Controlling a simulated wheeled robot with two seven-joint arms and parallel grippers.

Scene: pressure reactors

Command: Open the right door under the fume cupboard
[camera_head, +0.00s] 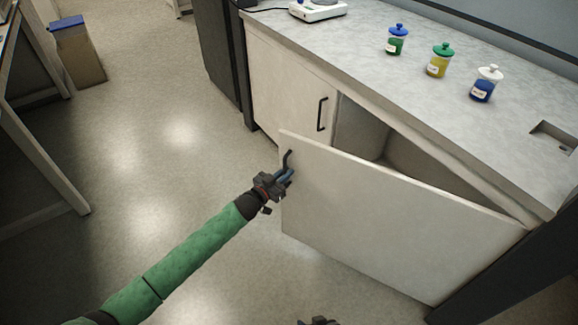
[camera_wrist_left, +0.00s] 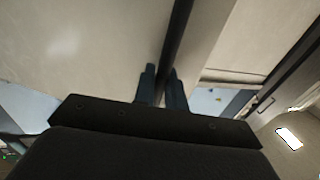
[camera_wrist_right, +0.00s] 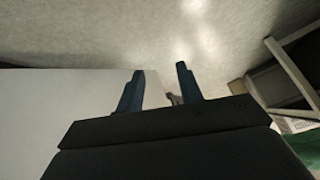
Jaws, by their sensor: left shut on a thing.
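The right door (camera_head: 385,215) under the fume cupboard stands swung out, and the dark inside of the cupboard (camera_head: 385,145) shows behind it. Its black handle (camera_head: 289,158) is near the door's free left edge. My left gripper (camera_head: 286,175) is shut on this handle; in the left wrist view the dark handle bar (camera_wrist_left: 178,40) runs between the two fingers (camera_wrist_left: 163,88). My right gripper (camera_head: 320,321) only just shows at the bottom edge of the head view. In the right wrist view its fingers (camera_wrist_right: 159,90) are apart with nothing between them, and the pale door fills the left side.
The left door (camera_head: 285,85) is closed, with its own black handle (camera_head: 322,114). Green, yellow and blue jars (camera_head: 438,62) and a white device (camera_head: 318,10) stand on the worktop (camera_head: 375,60). A bin (camera_head: 78,52) and benches are at the left. The floor (camera_head: 170,160) between is clear.

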